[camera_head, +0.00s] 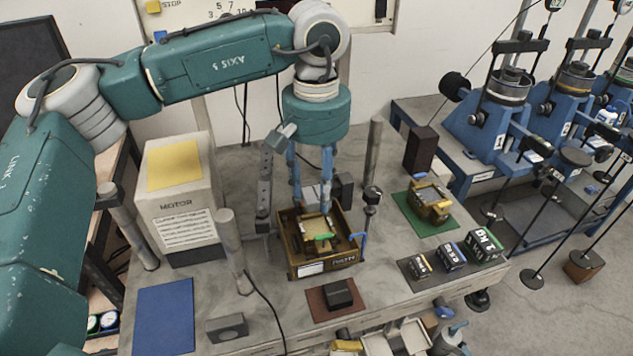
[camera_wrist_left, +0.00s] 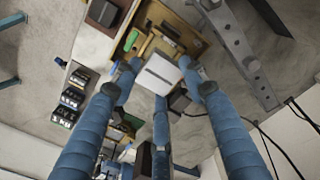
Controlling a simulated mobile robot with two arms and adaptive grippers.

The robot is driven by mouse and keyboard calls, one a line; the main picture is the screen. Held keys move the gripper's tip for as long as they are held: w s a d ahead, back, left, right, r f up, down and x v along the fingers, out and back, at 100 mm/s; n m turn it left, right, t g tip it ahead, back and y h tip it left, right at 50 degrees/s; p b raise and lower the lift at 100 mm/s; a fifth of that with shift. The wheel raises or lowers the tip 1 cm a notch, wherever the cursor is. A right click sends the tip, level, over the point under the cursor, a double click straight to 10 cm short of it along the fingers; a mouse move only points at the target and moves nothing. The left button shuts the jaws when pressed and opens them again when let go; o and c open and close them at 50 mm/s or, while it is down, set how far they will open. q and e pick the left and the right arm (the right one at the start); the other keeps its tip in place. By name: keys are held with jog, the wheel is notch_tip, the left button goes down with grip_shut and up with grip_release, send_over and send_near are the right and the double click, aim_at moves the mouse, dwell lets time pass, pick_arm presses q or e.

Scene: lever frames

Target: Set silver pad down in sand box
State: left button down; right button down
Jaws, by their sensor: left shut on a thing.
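My left gripper (camera_head: 312,202) points down over the workbench, its blue fingers shut on the silver pad. The pad (camera_wrist_left: 160,74) shows as a pale, flat square block between the fingers in the left wrist view; in the head view the fingers partly hide it. A brown open-topped box (camera_head: 293,258) with a white label, seemingly the sand box, stands under and just in front of the gripper. It holds a tan piece (camera_head: 316,228) and a green-topped part. The pad appears above the box's back side; I cannot tell whether it touches. My right gripper is not in view.
A motor box (camera_head: 180,222) stands left, near grey posts. Small labelled weights (camera_head: 452,257) lie front right, a dark block (camera_head: 338,294) on a brown mat in front. The blue mat (camera_head: 164,318) is bare.

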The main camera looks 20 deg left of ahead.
pick_arm(q)
jog(key=shift+f+b, duration=2.15)
jog(key=shift+f, duration=1.25)
jog(key=c, duration=0.9)
grip_release()
notch_tip(320, 180, up, 12)
